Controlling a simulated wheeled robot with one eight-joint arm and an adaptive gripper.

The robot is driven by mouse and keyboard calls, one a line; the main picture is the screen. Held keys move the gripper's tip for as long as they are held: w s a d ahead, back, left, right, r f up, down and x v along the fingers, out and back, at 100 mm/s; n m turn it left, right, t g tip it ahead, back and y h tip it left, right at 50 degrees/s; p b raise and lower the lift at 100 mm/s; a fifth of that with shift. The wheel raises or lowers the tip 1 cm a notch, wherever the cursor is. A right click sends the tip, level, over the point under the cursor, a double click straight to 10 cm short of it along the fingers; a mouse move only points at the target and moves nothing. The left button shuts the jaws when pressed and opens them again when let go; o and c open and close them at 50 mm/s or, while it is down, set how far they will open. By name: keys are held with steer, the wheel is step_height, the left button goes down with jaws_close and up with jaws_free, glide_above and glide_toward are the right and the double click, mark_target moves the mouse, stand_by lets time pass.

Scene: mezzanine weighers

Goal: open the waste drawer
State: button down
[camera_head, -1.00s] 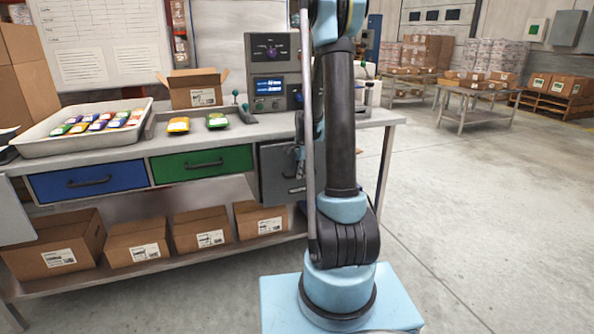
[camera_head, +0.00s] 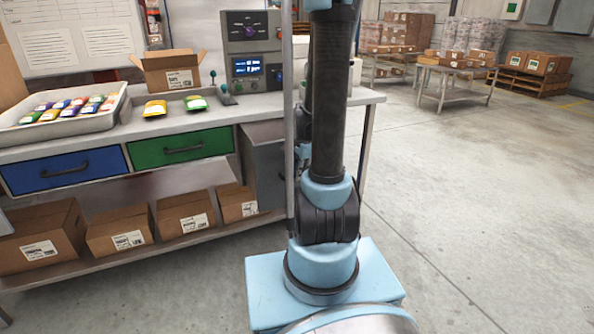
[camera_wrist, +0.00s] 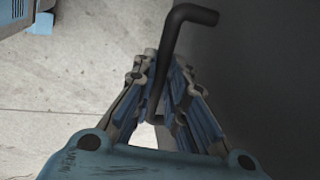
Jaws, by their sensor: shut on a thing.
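The grey waste drawer (camera_head: 266,178) is at the right end of the bench, partly hidden by my arm. It stands out from the bench, and a strip of its open top shows. In the wrist view its dark grey front (camera_wrist: 268,75) fills the right side. Its dark bent handle (camera_wrist: 190,14) runs down between the fingers of my gripper (camera_wrist: 162,78). My gripper is shut on this handle. In the head view my gripper is hidden behind my arm.
The blue drawer (camera_head: 65,171) and green drawer (camera_head: 180,148) are shut. Cardboard boxes (camera_head: 120,229) stand on the lower shelf. A tray of packets (camera_head: 100,116) and a control panel (camera_head: 252,45) stand on the bench. The floor (camera_head: 450,190) at right is clear.

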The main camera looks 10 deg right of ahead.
stand_by(0.3)
steer(key=c, duration=1.6)
jaws_free()
step_height(320, 180, up, 12)
steer(key=s, duration=0.2)
steer(key=shift+s+d+f, duration=0.15)
steer(key=shift+d, duration=0.1)
steer(key=s+a+f+n, duration=0.2)
steer(key=s+n, duration=0.6)
steer(key=s, duration=0.2)
steer(key=s+a+f+n, duration=0.2)
steer(key=s+n, duration=0.5)
steer(key=s, duration=0.3)
steer(key=shift+s+a+f+n, duration=0.2)
steer(key=shift+a+f+n, duration=0.1)
steer(key=shift+n, duration=0.1)
